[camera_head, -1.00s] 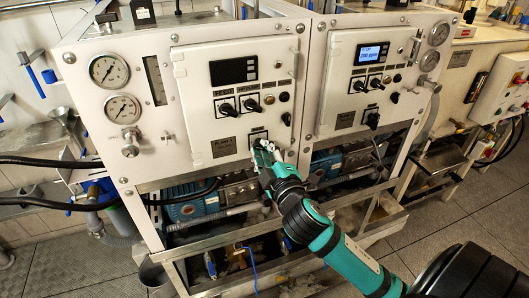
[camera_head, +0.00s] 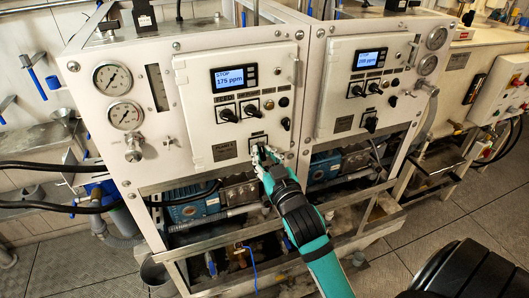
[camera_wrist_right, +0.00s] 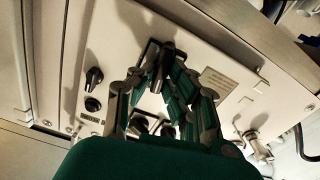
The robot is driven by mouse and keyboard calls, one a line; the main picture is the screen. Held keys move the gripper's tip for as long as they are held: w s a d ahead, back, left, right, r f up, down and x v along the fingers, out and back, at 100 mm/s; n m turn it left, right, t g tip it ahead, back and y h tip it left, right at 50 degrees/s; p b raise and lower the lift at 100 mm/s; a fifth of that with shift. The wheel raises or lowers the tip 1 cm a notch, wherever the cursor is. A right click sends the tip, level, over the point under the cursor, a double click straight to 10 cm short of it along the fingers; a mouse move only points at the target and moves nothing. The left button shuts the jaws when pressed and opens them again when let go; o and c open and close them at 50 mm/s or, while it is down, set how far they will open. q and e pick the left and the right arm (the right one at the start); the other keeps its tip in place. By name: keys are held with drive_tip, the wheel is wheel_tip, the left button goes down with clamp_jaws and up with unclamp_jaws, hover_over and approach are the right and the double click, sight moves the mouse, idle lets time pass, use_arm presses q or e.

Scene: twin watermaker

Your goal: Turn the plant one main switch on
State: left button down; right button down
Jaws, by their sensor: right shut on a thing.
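The plant one main switch is at the lower right of the left white control panel (camera_head: 200,95), beside the "Plant 1" plate (camera_head: 223,151). My right gripper (camera_head: 261,150) is at this switch and hides most of it in the head view. In the right wrist view, the black switch handle (camera_wrist_right: 166,54) sits between the fingers, and my right gripper (camera_wrist_right: 163,72) is shut on it. The display (camera_head: 235,78) above is lit and reads "STOP" and 175 ppm. My left gripper is not in view.
Two black selector knobs (camera_head: 240,110) sit above the switch. The right panel (camera_head: 335,100) has its own lit display (camera_head: 370,58) and switch (camera_head: 371,121). Pressure gauges (camera_head: 112,75) are at the left. A metal frame with pumps (camera_head: 195,210) is below.

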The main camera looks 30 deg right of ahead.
drive_tip(key=shift+m+p, duration=0.3)
drive_tip(key=shift+m, duration=0.7)
drive_tip(key=c, duration=1.3)
unclamp_jaws()
drive_tip(key=shift+c, duration=0.2)
drive_tip(key=shift+s, duration=0.1)
drive_tip(key=v, duration=1.1)
drive_tip(key=shift+s, duration=0.4)
drive_tip(key=shift+f, duration=0.1)
